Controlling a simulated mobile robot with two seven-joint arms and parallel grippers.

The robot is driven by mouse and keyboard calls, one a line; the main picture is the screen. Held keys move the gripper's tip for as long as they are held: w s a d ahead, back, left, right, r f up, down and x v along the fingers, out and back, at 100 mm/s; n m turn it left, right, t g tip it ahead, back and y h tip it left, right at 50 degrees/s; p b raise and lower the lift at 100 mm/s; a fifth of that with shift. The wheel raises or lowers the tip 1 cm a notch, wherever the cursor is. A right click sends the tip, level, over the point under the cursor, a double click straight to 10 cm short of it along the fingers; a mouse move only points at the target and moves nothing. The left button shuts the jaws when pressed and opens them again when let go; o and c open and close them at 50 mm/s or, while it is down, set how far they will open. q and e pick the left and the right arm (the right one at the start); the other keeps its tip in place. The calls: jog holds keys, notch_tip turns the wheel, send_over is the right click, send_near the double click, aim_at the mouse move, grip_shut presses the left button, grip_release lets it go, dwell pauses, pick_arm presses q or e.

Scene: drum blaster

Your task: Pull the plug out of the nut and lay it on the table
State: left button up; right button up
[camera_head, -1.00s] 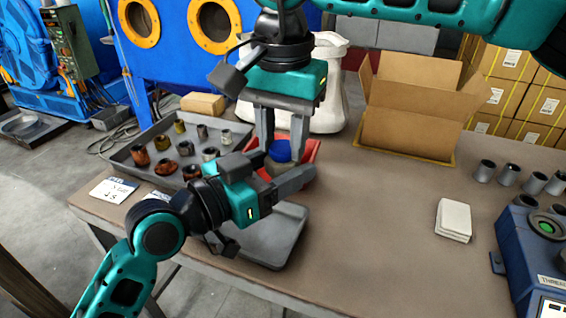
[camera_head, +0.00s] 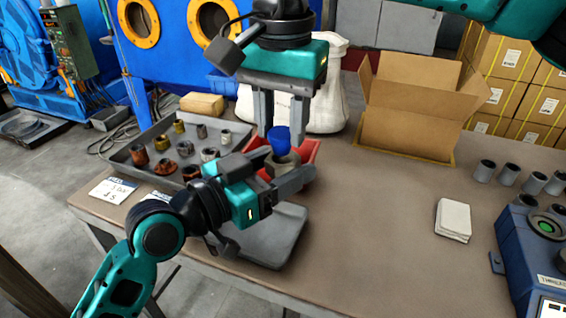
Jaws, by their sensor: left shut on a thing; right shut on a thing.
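The blue plug (camera_head: 279,138) is between the fingers of my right gripper (camera_head: 281,142), which comes down from above and is shut on it. Directly below is the grey-brown nut (camera_head: 285,163), held above the table by my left gripper (camera_head: 281,172), which is shut on it. Most of the blue body shows above the nut's mouth. Whether its lower tip is fully clear of the nut cannot be told. The brown table (camera_head: 370,235) has bare surface to the right.
A red bin (camera_head: 309,153) stands just behind the nut. A grey tray (camera_head: 130,153) with several rusty and metal fittings is at left, a grey pad (camera_head: 275,238) near the front edge. A cardboard box (camera_head: 410,130), white stack (camera_head: 453,219) and blue machine (camera_head: 530,255) are right.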

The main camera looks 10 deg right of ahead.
aim_at(282, 133)
pick_arm(q)
jog(key=shift+r, duration=0.1)
pick_arm(e)
jog(key=shift+r, duration=3.15)
